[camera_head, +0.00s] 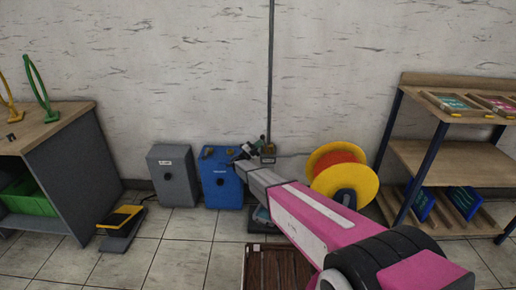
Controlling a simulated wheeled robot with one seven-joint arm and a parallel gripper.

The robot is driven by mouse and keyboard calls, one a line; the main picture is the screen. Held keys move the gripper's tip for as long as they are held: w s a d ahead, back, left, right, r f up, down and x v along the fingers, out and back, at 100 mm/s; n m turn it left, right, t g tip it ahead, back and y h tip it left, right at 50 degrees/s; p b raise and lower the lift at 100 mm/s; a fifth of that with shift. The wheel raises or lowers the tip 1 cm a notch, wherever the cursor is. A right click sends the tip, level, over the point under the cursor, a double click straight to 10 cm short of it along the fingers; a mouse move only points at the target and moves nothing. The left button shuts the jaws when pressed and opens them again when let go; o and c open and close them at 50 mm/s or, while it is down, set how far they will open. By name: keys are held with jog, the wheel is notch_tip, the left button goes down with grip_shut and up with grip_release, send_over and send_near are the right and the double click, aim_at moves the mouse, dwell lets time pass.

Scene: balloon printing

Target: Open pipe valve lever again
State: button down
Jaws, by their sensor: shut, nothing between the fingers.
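A thin grey vertical pipe (270,75) runs down the wall to a small brass-coloured valve (268,150) near the floor. A small dark green part (262,140) at the valve's left looks like its lever; its angle is too small to tell. My pink and white arm reaches in from the lower right. My gripper (243,151) is shut and empty, just left of the valve and in front of the top right of a blue box. I cannot tell whether it touches the lever.
The blue box (221,182) and a grey box (173,177) stand against the wall. A yellow reel (361,187) is right of the valve. A wooden shelf (440,155) stands right, a workbench (60,125) left. A yellow-topped pedal (121,219) and wooden crate (256,270) are on the floor.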

jog(key=d+m+g+y, duration=0.1)
jog(key=m+g, duration=0.1)
jog(key=d+r+m+g+y, duration=0.1)
jog(key=m+g+y, duration=0.1)
jog(key=shift+s+d+r, duration=0.1)
jog(key=shift+d+r, duration=0.1)
jog(key=shift+d, duration=0.2)
jog(key=shift+d+r, duration=0.1)
jog(key=shift+d, duration=0.05)
dwell(0.6)
